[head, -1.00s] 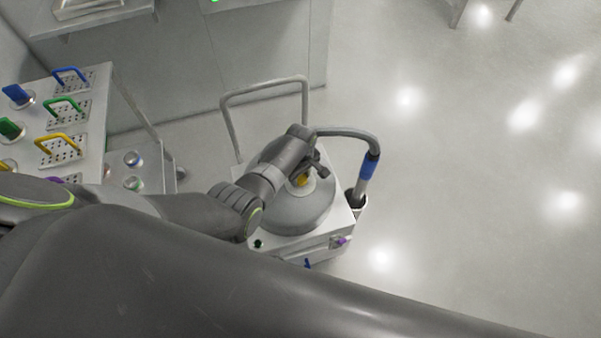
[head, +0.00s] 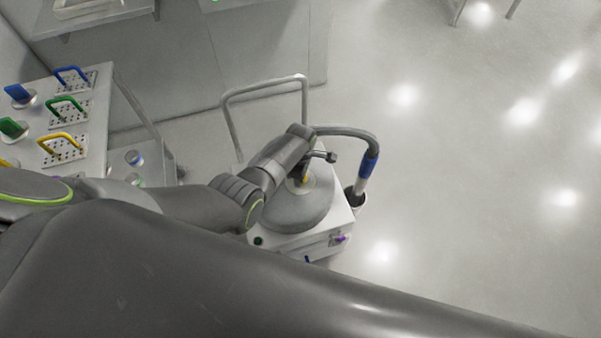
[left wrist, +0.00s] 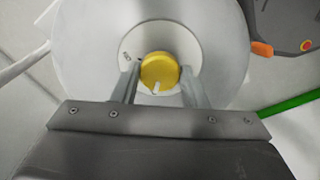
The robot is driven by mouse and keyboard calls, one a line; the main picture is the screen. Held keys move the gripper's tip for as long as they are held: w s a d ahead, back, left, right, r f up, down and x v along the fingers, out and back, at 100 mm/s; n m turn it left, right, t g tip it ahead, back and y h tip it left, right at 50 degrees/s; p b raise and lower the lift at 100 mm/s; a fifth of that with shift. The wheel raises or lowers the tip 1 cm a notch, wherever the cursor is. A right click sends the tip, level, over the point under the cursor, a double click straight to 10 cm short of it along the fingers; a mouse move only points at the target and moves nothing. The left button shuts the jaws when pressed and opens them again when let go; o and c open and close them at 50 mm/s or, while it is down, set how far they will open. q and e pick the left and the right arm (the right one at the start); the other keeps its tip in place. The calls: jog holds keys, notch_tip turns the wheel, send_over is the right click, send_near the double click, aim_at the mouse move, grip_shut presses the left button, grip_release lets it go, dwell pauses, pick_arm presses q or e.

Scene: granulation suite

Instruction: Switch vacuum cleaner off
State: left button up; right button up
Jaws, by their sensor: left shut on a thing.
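The vacuum cleaner (head: 290,217) stands on the floor in the head view, with a round grey lid on a white base. A yellow knob (left wrist: 159,70) sits on a pale disc in the middle of the lid. A white pointer on it faces the lower edge of the left wrist view. My left gripper (left wrist: 158,76) is over the lid with a finger on each side of the knob, shut on it. In the head view my wrist covers part of the lid, and only a little yellow shows. My right gripper is not in view.
A grey hose with a blue cuff (head: 369,165) stands at the cleaner's right side. A tubular push handle (head: 265,87) rises behind it. A cart with coloured handles (head: 98,130) is at the left, and cabinets stand behind. The floor (head: 450,180) on the right is clear.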

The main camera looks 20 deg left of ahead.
pick_arm(q)
jog(key=shift+w, duration=0.1)
jog(key=o, duration=1)
jog(key=shift+c, duration=0.2)
jog(key=shift+r+p, duration=0.3)
jog(key=shift+r, duration=0.3)
notch_tip(320, 180, up, 5)
jog(key=shift+r+p, duration=0.1)
jog(key=shift+p, duration=0.75)
notch_tip(320, 180, up, 11)
jog(key=shift+p, duration=0.3)
